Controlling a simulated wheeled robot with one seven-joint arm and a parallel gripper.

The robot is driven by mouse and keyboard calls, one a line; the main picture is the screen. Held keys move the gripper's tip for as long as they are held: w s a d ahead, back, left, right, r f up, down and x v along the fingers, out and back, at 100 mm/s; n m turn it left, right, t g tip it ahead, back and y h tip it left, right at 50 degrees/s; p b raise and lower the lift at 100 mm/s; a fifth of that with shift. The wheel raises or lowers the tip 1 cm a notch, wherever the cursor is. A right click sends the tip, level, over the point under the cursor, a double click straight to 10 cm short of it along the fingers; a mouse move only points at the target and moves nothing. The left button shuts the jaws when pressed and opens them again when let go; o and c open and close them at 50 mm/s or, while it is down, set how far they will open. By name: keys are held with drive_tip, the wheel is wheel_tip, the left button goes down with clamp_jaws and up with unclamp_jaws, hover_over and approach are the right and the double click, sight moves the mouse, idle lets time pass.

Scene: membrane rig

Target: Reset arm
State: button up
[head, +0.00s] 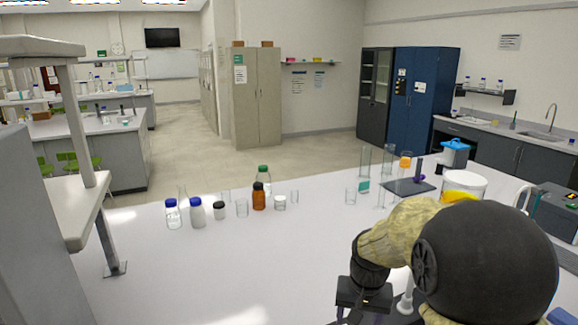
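My arm (487,262) fills the lower right of the head view, over the front right of the white bench (225,270). A large dark rounded link is nearest, with a tan-yellow link and a dark joint to its left. The black part at the arm's end looks like my gripper (364,298). It points down at the bottom edge, and its fingertips are cut off by the frame. I cannot tell whether it is open or shut, or whether it holds anything. The arm hides part of the bench's right side.
Bottles and small glassware stand mid-bench, including a brown bottle (259,197) and a blue-capped bottle (197,213). Tall glass cylinders (364,165), a dark stand (408,187) and a white tub (464,184) stand beyond my arm. A shelf (78,205) borders the left. The front-middle bench is clear.

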drive_tip(key=s+f+n+t, duration=0.1)
drive_tip(key=s+f+n, duration=0.1)
drive_tip(key=s, duration=1)
drive_tip(key=shift+s+a+f+n, duration=0.25)
drive_tip(key=shift+f+n, duration=0.15)
drive_tip(key=shift+f, duration=0.2)
